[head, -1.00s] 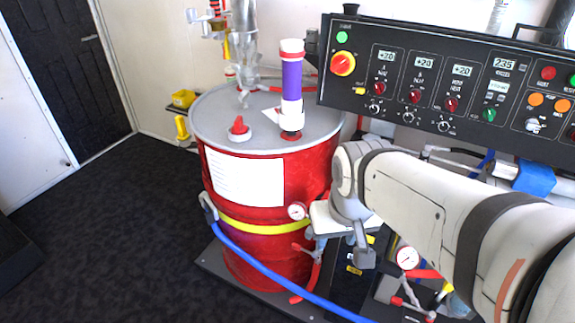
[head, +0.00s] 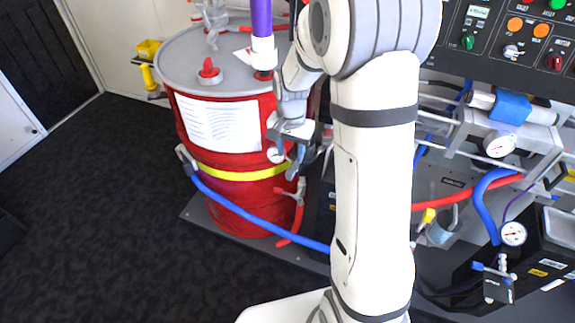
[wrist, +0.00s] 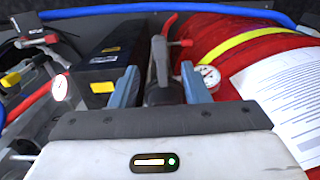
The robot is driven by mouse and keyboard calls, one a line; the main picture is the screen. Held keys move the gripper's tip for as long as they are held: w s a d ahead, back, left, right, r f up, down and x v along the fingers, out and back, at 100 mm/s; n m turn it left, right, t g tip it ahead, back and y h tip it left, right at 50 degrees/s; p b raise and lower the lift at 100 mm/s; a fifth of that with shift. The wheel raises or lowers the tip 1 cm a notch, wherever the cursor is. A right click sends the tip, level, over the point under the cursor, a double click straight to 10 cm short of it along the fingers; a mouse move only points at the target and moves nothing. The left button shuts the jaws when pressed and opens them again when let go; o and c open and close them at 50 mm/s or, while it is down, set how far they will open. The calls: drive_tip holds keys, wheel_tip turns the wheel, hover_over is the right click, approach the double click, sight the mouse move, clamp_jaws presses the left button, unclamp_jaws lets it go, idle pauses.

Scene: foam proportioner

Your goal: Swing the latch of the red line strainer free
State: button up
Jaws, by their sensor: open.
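My gripper (wrist: 158,70) is open, its two blue-grey fingers apart in the wrist view. A dark grey upright fitting (wrist: 161,62) shows between the fingers, with a red handle (wrist: 181,43) beside its top and a red hose behind. It may be the red line strainer or its latch; I cannot tell which, nor whether the fingers touch it. In the head view my gripper (head: 290,152) points down in front of the red drum (head: 225,178), above a red-handled fitting (head: 290,194) on the red hose. No latch is clearly readable there; my arm hides the area to the right.
A blue hose (head: 245,216) runs across the drum's front. A pressure gauge (wrist: 208,77) sits close to the right finger, and a black box (wrist: 104,62) stands to the left. Pipes and gauges (head: 513,233) crowd the right. Dark floor (head: 90,220) at left is clear.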

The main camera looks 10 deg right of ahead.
sight(290, 170)
wheel_tip(290, 170, down, 7)
drive_tip(key=shift+f, duration=0.2)
idle(0.3)
